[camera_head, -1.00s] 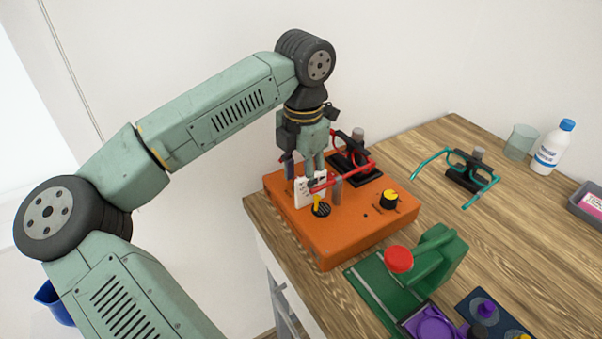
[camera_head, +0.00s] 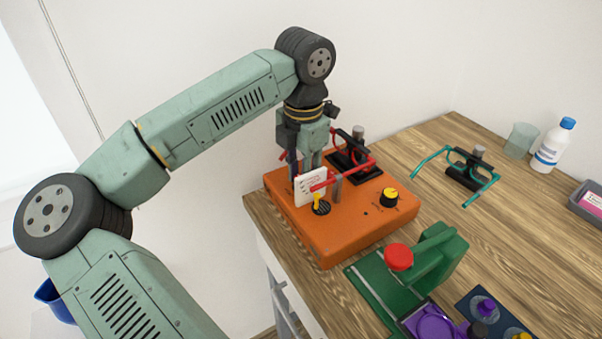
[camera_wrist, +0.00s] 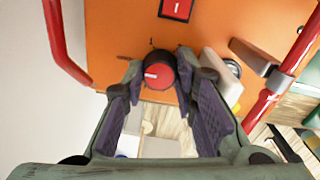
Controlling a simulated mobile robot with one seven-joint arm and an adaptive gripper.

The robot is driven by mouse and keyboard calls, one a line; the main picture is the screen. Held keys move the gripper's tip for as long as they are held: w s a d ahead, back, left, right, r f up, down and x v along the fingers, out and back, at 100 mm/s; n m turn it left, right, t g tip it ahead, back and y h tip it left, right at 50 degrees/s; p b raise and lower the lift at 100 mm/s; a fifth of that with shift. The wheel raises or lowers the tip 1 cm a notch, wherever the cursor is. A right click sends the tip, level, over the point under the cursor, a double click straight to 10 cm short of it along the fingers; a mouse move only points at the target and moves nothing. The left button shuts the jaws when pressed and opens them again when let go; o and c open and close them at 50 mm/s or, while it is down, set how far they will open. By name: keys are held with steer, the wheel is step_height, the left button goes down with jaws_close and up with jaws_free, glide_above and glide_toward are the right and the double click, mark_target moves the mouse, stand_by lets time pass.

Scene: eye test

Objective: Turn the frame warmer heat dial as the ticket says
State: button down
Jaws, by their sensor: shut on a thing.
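The heat dial (camera_wrist: 158,75) is a round black knob with a red face and a white pointer line, on the orange warmer box (camera_wrist: 115,40). In the wrist view its pointer line points left, and a dark tick shows just above it. My gripper (camera_wrist: 160,82) has one finger on each side of the dial and is shut on it. In the head view my gripper (camera_head: 304,166) points down at the box's back left, and the dial is hidden there. The white ticket card (camera_head: 311,188) stands in front of the gripper; its writing is too small to read.
Red glasses (camera_head: 345,177) reach close to the gripper. A green press (camera_head: 437,257) stands in front; teal glasses (camera_head: 432,162) lie right.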

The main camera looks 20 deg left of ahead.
steer(key=shift+f, duration=0.1)
steer(key=shift+f+m+b, duration=0.1)
steer(key=shift+m+b, duration=0.9)
steer(key=shift+b, duration=0.05)
steer(key=m+b, duration=0.2)
steer(key=shift+m, duration=0.3)
steer(key=m+b, duration=0.1)
steer(key=m, duration=0.2)
steer(key=shift+m, duration=0.3)
steer(key=shift+r+m+b, duration=0.2)
steer(key=shift+m+b, duration=0.35)
steer(key=shift+m, duration=0.95)
steer(key=c, duration=1.3)
jaws_free()
